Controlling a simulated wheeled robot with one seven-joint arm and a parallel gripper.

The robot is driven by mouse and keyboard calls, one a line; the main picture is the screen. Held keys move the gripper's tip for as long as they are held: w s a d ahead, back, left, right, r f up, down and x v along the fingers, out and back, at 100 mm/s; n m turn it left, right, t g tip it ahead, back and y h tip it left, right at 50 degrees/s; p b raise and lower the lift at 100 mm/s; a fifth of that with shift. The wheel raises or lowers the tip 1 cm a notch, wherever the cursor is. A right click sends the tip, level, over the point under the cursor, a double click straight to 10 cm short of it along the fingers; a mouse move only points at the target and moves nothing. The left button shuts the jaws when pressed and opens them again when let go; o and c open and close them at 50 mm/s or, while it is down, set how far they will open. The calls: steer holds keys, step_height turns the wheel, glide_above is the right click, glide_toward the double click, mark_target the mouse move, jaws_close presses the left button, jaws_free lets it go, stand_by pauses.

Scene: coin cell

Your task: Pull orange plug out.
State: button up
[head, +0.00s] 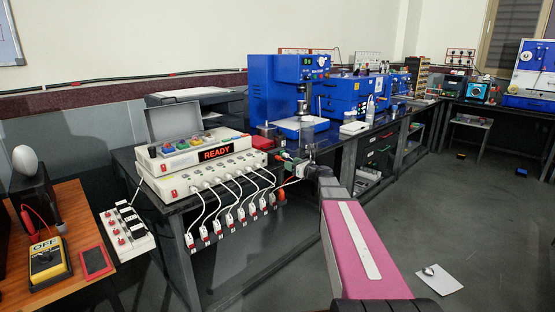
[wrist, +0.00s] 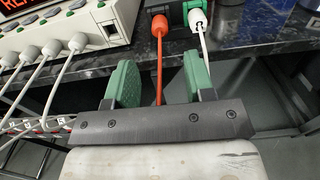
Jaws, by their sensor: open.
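The orange plug (wrist: 159,26) shows at the top of the wrist view, seated against a dark and red block (wrist: 160,8) near the bench edge. Its orange cable (wrist: 159,75) hangs down and passes between my fingers. My gripper (wrist: 157,72) is open, with one green finger on each side of the cable. The fingertips are below the plug in the picture, and I see no contact with it. In the head view my gripper (head: 294,165) is small at the bench front, and the plug's body cannot be made out there.
A white plug (wrist: 197,20) sits close right of the orange one, by a green socket. Numbered tags (head: 232,219) hang below the bench edge.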

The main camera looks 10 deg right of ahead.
mark_target(280, 159)
steer(key=shift+x, duration=4.3)
jaws_close()
steer(key=shift+s+d, duration=0.15)
steer(key=shift+s, duration=0.05)
steer(key=shift+v, duration=2.8)
